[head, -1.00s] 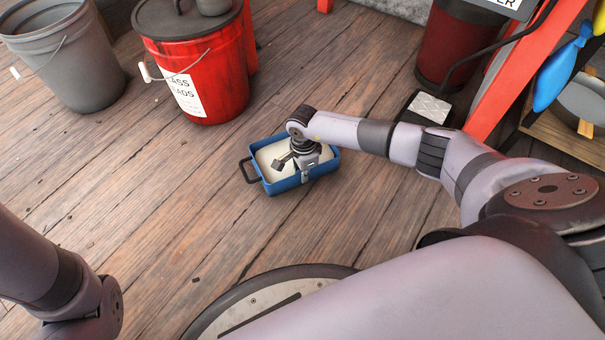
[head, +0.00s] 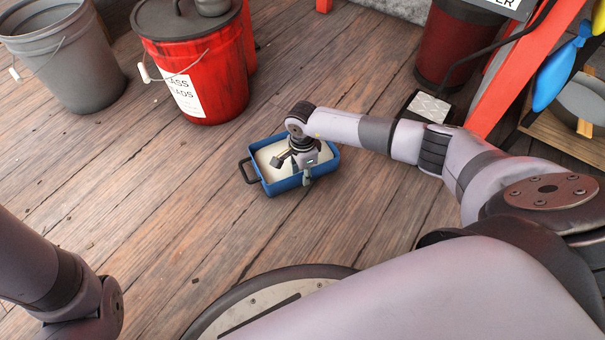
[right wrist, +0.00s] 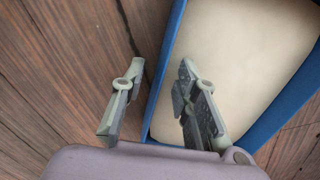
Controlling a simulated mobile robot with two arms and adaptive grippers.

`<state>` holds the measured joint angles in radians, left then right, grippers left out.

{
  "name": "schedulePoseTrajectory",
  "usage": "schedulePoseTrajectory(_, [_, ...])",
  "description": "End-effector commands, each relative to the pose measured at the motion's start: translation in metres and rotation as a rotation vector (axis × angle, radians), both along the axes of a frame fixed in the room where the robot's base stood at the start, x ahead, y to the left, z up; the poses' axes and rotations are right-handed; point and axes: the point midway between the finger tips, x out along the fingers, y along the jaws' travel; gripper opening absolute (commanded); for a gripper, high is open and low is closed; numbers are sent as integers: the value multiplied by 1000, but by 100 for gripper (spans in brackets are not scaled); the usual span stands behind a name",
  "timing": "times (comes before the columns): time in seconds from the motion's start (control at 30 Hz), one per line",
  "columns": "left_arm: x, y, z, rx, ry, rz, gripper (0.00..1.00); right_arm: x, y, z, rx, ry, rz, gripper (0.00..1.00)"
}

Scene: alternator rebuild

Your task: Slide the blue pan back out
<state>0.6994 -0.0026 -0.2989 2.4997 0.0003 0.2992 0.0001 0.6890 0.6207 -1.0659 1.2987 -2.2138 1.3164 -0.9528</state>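The blue pan (head: 283,187) sits on the wooden floor in the head view, with a dark handle (head: 246,170) at its left end and a pale cream fill inside. My right gripper (head: 303,177) is at the pan's near long wall, pointing down. In the right wrist view its fingers (right wrist: 161,75) are apart and empty, one over the inside of the pan (right wrist: 284,118) and one outside, with the blue wall between them. Whether either finger touches the wall cannot be told. My left gripper is out of view; only part of that arm shows.
A red lidded bucket (head: 222,88) and a grey bucket (head: 72,72) stand behind the pan to the left. A dark red bin (head: 455,50) and a red post (head: 520,75) are at the right. The floor left of and in front of the pan is clear.

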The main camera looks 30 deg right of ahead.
Motion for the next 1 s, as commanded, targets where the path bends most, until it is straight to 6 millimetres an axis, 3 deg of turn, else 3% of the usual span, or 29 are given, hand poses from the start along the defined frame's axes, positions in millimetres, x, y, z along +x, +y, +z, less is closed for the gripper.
schedulePoseTrajectory(0.3, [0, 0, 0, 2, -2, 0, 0, 1, 0, 68, 0, -5, 2, 28])
schedulePoseTrajectory(0.5, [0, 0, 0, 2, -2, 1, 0, 1, 0, 97, -1, -2, 1, 28])
schedulePoseTrajectory(0.7, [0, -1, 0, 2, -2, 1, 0, 0, 0, 108, -1, 0, -1, 28])
schedulePoseTrajectory(1.0, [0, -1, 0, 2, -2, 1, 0, 0, 0, 108, -1, 0, 0, 28])
